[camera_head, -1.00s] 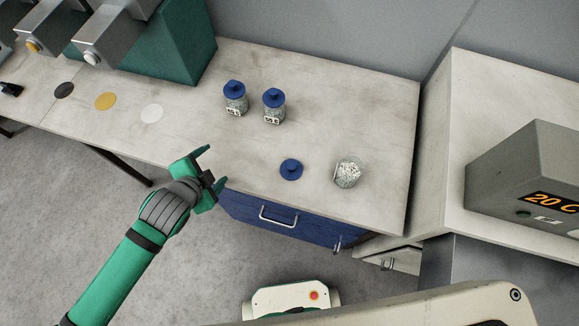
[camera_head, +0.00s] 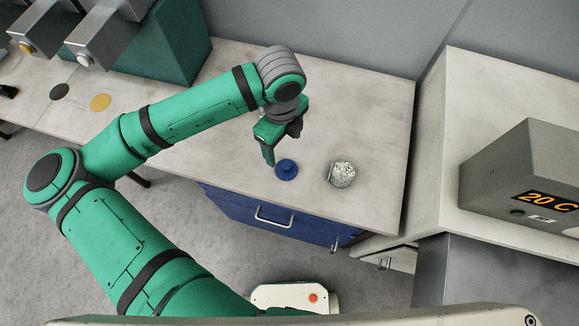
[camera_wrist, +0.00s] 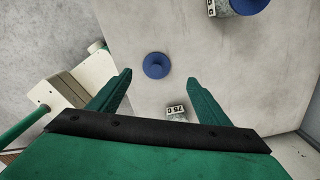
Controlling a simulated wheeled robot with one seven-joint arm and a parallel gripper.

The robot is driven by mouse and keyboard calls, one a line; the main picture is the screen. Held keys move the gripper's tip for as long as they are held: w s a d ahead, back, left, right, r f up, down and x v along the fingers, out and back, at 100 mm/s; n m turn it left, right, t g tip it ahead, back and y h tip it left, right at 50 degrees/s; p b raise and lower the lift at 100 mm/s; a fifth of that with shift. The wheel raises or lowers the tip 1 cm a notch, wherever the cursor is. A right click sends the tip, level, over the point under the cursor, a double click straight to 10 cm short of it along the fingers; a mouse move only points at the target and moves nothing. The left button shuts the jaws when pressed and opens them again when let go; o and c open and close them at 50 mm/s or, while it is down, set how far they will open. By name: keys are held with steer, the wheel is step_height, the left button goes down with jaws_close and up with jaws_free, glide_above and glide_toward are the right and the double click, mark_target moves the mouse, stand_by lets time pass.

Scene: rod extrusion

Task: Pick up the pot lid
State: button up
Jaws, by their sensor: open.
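The blue pot lid (camera_head: 286,169) lies flat on the light worktop, a round disc with a raised knob. It also shows in the wrist view (camera_wrist: 156,65), beyond and between the fingertips. My gripper (camera_head: 272,152) is above the worktop just behind and left of the lid in the head view, pointing down. In the wrist view my gripper (camera_wrist: 158,82) has its two green fingers spread wide with nothing between them. The open glass pot (camera_head: 342,174) with pale contents stands right of the lid. In the wrist view its labelled part (camera_wrist: 176,112) shows near the right finger.
A blue-lidded pot (camera_wrist: 238,8) stands at the top of the wrist view; my arm hides that area in the head view. A grey box reading 20 C (camera_head: 525,185) stands on the right bench.

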glide_above(284, 164)
steer(key=f, duration=0.5)
steer(key=shift+w+d+f, duration=0.15)
steer(key=shift+w+f, duration=0.05)
steer(key=shift+w, duration=0.1)
steer(key=shift+s+f, duration=0.15)
steer(key=shift+f, duration=1.2)
steer(key=shift+s+f, duration=0.15)
steer(key=shift+f, duration=1.15)
steer(key=shift+c, duration=0.3)
steer(key=c, duration=1.1)
steer(key=shift+o, duration=0.2)
steer(key=shift+r, duration=0.2)
